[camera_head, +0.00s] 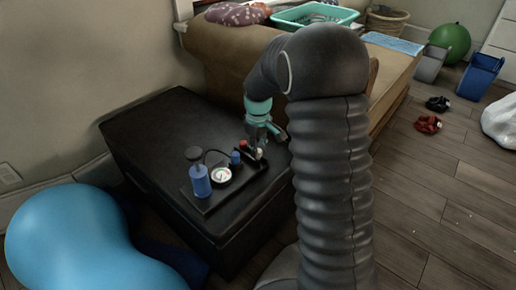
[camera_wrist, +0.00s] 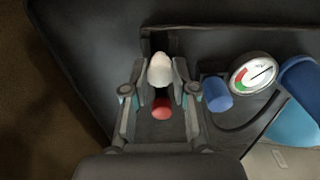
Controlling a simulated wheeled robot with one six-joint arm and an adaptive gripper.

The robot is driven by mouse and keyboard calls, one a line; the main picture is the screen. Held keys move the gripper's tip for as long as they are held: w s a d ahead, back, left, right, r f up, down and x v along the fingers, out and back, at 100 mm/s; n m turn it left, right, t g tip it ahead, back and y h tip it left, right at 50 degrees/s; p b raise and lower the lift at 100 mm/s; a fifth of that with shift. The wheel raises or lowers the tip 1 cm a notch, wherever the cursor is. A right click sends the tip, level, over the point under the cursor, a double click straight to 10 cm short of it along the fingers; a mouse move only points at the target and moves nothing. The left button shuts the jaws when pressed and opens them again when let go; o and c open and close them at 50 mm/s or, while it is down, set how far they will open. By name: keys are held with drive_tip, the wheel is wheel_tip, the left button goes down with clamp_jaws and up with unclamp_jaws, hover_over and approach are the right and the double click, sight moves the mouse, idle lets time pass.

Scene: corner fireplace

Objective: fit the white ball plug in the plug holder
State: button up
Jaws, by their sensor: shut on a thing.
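The white ball plug (camera_wrist: 160,70) is between the fingertips of my gripper (camera_wrist: 160,82) in the wrist view. A small white patch of it shows at the fingers in the head view (camera_head: 258,153). My gripper (camera_head: 259,146) is shut on it, low over the far right end of a dark base plate (camera_head: 211,207). A red rounded piece (camera_wrist: 161,108) shows between the fingers, below the plug in the picture. A short blue cylinder (camera_wrist: 217,94) stands just right of the fingers. I cannot tell which part is the plug holder; the plug's lower end is hidden.
A round gauge (camera_head: 221,174) and a larger blue cylinder (camera_head: 199,181) with a dark top stand on the plate. A thin dark hose curves nearby. The plate rests on a black chest (camera_head: 140,127). A blue balloon-like shape (camera_head: 65,235) is at front left, a brown couch (camera_head: 222,62) behind.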

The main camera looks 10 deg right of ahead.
drive_tip(key=shift+f, duration=0.4)
drive_tip(key=o, duration=1)
drive_tip(key=shift+c, duration=0.2)
wheel_tip(320, 180, up, 12)
